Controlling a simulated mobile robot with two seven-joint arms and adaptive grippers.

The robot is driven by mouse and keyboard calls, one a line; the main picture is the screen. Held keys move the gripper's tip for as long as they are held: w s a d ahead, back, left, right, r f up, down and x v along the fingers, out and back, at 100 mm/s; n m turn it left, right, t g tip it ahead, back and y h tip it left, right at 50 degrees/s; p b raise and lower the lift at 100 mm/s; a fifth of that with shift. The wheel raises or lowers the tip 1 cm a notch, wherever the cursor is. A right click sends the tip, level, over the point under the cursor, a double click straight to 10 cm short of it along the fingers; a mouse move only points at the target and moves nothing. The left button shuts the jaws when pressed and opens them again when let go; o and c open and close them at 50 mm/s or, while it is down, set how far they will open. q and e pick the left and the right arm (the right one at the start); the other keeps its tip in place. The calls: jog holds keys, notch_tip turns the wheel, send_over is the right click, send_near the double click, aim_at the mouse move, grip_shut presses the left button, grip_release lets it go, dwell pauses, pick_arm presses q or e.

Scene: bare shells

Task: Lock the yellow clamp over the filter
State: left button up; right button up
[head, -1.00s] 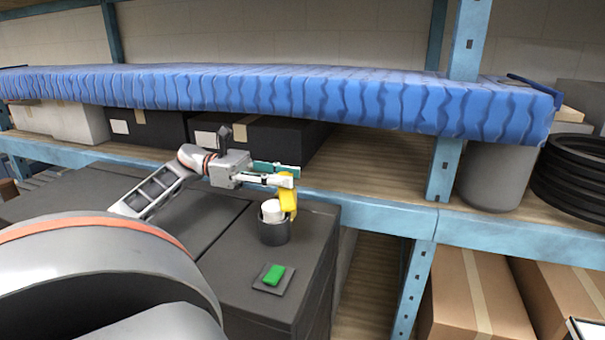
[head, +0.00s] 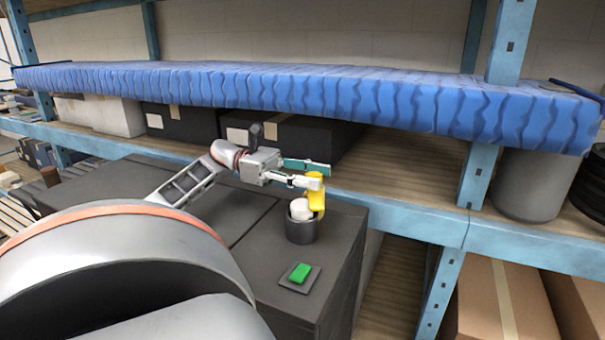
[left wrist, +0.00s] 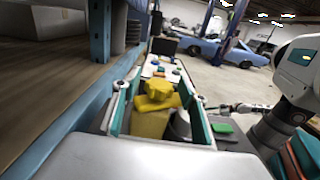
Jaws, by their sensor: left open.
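The yellow clamp (head: 317,199) stands upright at the far right side of a dark round cup (head: 300,231). The white filter (head: 300,209) sits in the cup, its top showing above the rim. My left gripper (head: 312,178) is at the clamp's top, fingers open. In the left wrist view the clamp (left wrist: 152,122) shows between the two teal fingers, with gaps on its sides; contact is unclear. The pale filter (left wrist: 182,124) is just right of it, partly hidden by a finger. An arm that looks like my right one, with its gripper (left wrist: 225,107), shows small at the right.
A green block (head: 300,272) lies on a dark square plate in front of the cup, on a dark box top (head: 255,268). Behind stands a blue-framed shelf (head: 395,209) with dark boxes under a blue padded board (head: 300,95). The box top ends just right of the cup.

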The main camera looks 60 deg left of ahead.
pick_arm(q)
jog(key=v, duration=1.1)
jog(key=shift+s+a, duration=0.25)
jog(key=shift+a, duration=0.05)
